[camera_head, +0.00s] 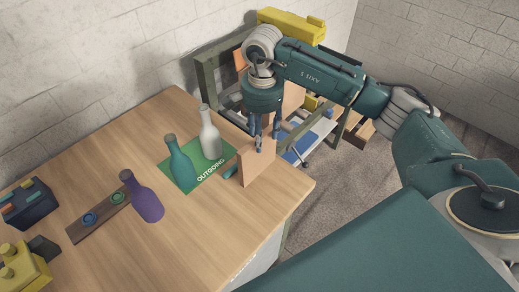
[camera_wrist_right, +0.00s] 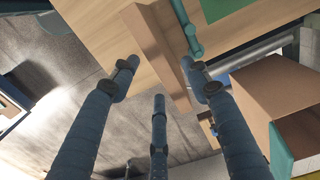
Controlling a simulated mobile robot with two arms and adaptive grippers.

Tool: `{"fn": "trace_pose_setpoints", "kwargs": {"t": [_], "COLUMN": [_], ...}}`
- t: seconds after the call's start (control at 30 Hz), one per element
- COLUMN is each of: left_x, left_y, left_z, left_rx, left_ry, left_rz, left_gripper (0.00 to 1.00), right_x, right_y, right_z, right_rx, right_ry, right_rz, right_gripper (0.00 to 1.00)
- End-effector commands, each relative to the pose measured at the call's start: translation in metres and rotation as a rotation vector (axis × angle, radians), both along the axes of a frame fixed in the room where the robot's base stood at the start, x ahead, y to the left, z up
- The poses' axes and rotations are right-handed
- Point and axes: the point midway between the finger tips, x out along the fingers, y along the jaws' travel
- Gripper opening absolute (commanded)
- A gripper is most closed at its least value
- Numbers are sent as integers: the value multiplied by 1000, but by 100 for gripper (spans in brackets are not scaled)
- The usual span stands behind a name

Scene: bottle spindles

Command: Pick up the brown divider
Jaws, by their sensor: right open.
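The brown divider (camera_head: 258,167), a flat upright orange-brown panel, stands at the right edge of the wooden table. My right gripper (camera_head: 261,136) points down at its top edge, with the fingers apart. In the right wrist view the divider (camera_wrist_right: 156,48) shows nearly edge-on between two spread fingers, with a third finger below. I cannot tell whether any finger touches it. My left gripper is not in view.
A small teal rod (camera_head: 230,172) lies close beside the divider. A green OUTGOING mat (camera_head: 187,185) holds a teal bottle (camera_head: 179,160) and a white bottle (camera_head: 209,133). A purple bottle (camera_head: 142,197) stands by a brown rack (camera_head: 77,232). The table front is clear.

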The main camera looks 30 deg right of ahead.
Motion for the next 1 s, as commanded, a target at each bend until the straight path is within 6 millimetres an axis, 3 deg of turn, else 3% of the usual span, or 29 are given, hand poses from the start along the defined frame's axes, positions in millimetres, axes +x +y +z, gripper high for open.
{"fn": "trace_pose_setpoints", "kwargs": {"t": [0.2,0.33,0.53,0.7,0.97,1.0], "left_x": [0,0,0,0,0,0], "left_y": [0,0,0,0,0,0], "left_z": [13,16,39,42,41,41], "left_rx": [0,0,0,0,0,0], "left_ry": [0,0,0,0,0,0], "left_rz": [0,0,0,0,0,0], "left_gripper": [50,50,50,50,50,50], "right_x": [-1,-1,0,2,2,2], "right_y": [0,1,5,4,4,4], "right_z": [-30,-37,-62,-84,-88,-88], "right_rx": [1,1,1,1,1,1], "right_ry": [4,3,8,3,1,1], "right_rz": [0,1,0,0,1,1], "right_gripper": [47,47,47,47,47,41]}}
